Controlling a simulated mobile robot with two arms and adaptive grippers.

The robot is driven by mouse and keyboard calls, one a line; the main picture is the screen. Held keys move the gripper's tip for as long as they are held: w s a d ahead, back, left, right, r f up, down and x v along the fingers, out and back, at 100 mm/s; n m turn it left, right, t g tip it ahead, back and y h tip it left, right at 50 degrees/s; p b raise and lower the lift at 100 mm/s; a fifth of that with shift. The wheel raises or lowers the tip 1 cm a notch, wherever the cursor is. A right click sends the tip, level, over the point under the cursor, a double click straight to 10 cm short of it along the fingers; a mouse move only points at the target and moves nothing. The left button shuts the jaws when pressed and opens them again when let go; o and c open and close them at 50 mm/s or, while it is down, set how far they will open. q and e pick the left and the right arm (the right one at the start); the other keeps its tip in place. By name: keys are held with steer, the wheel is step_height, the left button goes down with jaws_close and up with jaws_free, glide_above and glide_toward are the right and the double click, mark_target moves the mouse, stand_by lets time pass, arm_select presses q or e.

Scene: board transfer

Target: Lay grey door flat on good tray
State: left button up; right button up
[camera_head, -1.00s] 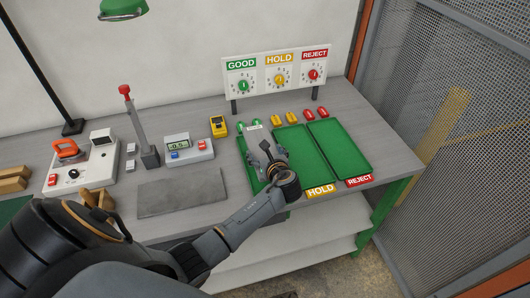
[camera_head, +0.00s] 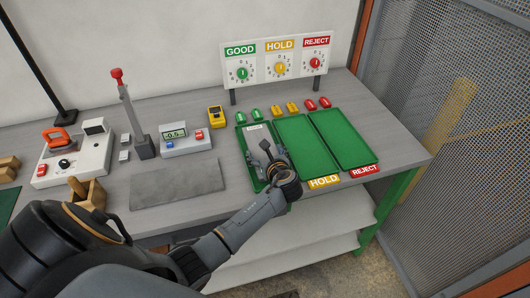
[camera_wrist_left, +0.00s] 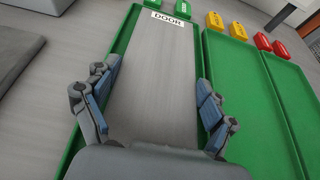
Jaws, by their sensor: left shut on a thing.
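The grey door (camera_wrist_left: 155,65) is a flat grey plate with a white "DOOR" label at its far end. It lies within the outline of the green good tray (camera_wrist_left: 122,42), the leftmost of three. Green shows along both sides, and the door looks about level. Whether it touches the tray floor I cannot tell. In the head view the door (camera_head: 258,140) is partly covered by my left gripper (camera_head: 267,156). In the wrist view my left gripper (camera_wrist_left: 157,80) has a finger at each long side and is shut on the door. My right gripper is out of view.
The hold tray (camera_head: 305,145) and reject tray (camera_head: 343,138) are empty to the right. Green, yellow and red markers (camera_head: 291,108) stand behind the trays. A dial sign (camera_head: 278,65) rises at the back. A grey mat (camera_head: 180,183) and instruments (camera_head: 187,140) lie left.

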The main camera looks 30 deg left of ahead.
arm_select(q)
steer(key=shift+f, duration=0.2)
steer(key=o, duration=1.2)
steer(key=shift+f, duration=0.1)
steer(key=c, duration=1.1)
steer(key=shift+s+d+p, duration=0.25)
steer(key=shift+d+p, duration=0.1)
steer(key=shift+p, duration=0.2)
steer(key=shift+s+d+p, duration=0.65)
steer(key=shift+p, duration=0.1)
steer(key=shift+s+d, duration=0.1)
steer(key=shift+d, duration=0.05)
